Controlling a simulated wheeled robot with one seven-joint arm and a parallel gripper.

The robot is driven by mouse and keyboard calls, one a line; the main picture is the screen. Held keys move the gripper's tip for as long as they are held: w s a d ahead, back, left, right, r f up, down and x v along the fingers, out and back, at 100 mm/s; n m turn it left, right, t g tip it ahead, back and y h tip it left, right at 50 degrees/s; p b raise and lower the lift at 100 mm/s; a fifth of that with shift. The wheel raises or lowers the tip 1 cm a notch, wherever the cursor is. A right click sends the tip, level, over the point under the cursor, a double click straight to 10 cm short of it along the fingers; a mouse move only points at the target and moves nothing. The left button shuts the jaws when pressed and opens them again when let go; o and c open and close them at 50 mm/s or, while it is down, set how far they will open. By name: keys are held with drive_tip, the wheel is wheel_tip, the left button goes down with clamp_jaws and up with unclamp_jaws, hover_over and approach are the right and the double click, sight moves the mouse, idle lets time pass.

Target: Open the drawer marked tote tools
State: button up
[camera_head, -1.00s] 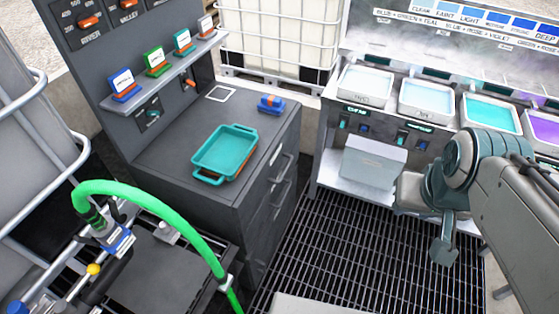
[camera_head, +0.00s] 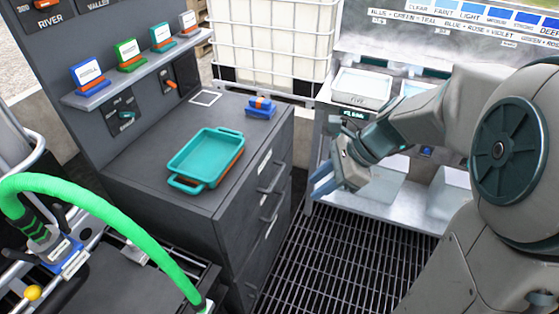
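The dark grey cabinet (camera_head: 150,178) stands left of centre, with its drawer front facing right. The top drawer has a bar handle (camera_head: 271,179) and a pale label (camera_head: 264,163) above it. A second handle (camera_head: 272,208) sits just below, with another pale label (camera_head: 270,228) under it. I cannot read these labels, so I cannot tell which drawer is marked tote tools. The drawers look shut. My gripper (camera_head: 322,181) is to the right of the handles, apart from them, its blue fingers pointing left and spread with nothing between them.
A teal tray (camera_head: 207,158) on an orange one and a blue-orange block (camera_head: 260,106) lie on the cabinet top. A bench with basins (camera_head: 361,88) and grey boxes stands behind my arm. The green hose (camera_head: 110,220) arches at left. Dark floor grating (camera_head: 330,262) before the drawers is clear.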

drive_tip(key=w+f+m+t+y+b, duration=0.2)
drive_tip(key=w+f+m+y+b, duration=0.3)
drive_tip(key=w+f+m+b, duration=0.55)
drive_tip(key=m+t+y+b, duration=0.2)
drive_tip(key=m+t, duration=0.1)
drive_tip(key=m, duration=0.9)
approach(278, 177)
drive_tip(key=x, duration=0.3)
drive_tip(key=b+x, duration=0.1)
drive_tip(key=x, duration=0.6)
drive_tip(key=shift+a+f+b, duration=0.2)
drive_tip(key=shift+f+b, duration=0.15)
drive_tip(key=shift+b, duration=0.05)
clamp_jaws()
drive_tip(key=shift+d, duration=0.15)
drive_tip(key=shift+s, duration=0.1)
